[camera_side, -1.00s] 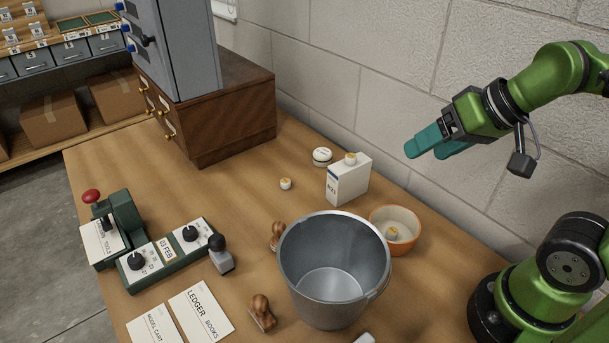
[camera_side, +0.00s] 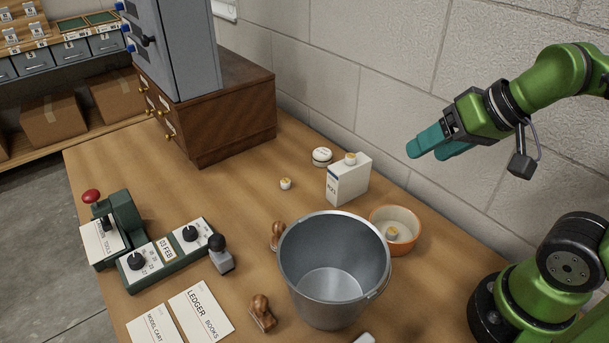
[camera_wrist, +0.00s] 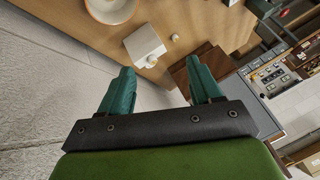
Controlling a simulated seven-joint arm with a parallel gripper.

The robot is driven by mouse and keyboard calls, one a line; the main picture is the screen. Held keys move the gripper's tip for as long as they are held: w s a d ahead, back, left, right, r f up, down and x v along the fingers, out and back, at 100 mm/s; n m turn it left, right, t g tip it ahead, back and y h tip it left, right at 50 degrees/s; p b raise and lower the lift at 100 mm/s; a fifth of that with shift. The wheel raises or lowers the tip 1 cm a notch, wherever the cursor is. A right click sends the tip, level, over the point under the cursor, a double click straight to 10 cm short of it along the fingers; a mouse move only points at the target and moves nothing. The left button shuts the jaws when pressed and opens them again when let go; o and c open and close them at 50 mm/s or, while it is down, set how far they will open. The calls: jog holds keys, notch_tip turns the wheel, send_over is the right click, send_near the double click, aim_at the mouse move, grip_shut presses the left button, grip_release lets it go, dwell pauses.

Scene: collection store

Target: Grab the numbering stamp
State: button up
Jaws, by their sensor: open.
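A small grey stamp with a round black knob (camera_side: 221,256) stands upright on the table, just right of the green date-setting device; it is the likeliest numbering stamp, but I cannot read a label on it. Two stamps with wooden handles lie near the bucket, one at its front left (camera_side: 262,314) and one partly hidden behind its left rim (camera_side: 277,236). My gripper (camera_side: 426,149) is open and empty, high by the wall at the right, far from the stamps. In the wrist view, its teal fingers (camera_wrist: 158,66) are spread with nothing between them.
A metal bucket (camera_side: 333,282) stands in the middle, between my gripper and the stamps. Near it are a white bottle (camera_side: 347,181), an orange-rimmed bowl (camera_side: 395,230) and cards (camera_side: 201,312). A green device (camera_side: 121,218) stands left, a wooden cabinet (camera_side: 233,117) behind.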

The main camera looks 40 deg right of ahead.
jog(key=m+g+h, duration=0.2)
jog(key=m+g, duration=0.1)
jog(key=m, duration=2.9)
send_over(219, 242)
jog(key=s, duration=0.4)
notch_tip(219, 242, down, 8)
jog(key=x, duration=1.1)
jog(key=shift+s+x, duration=0.15)
jog(key=shift+x, duration=1.2)
jog(key=shift+s+x, duration=0.2)
jog(key=shift+x, duration=1.1)
jog(key=shift+f, duration=0.15)
jog(key=shift+c, duration=0.3)
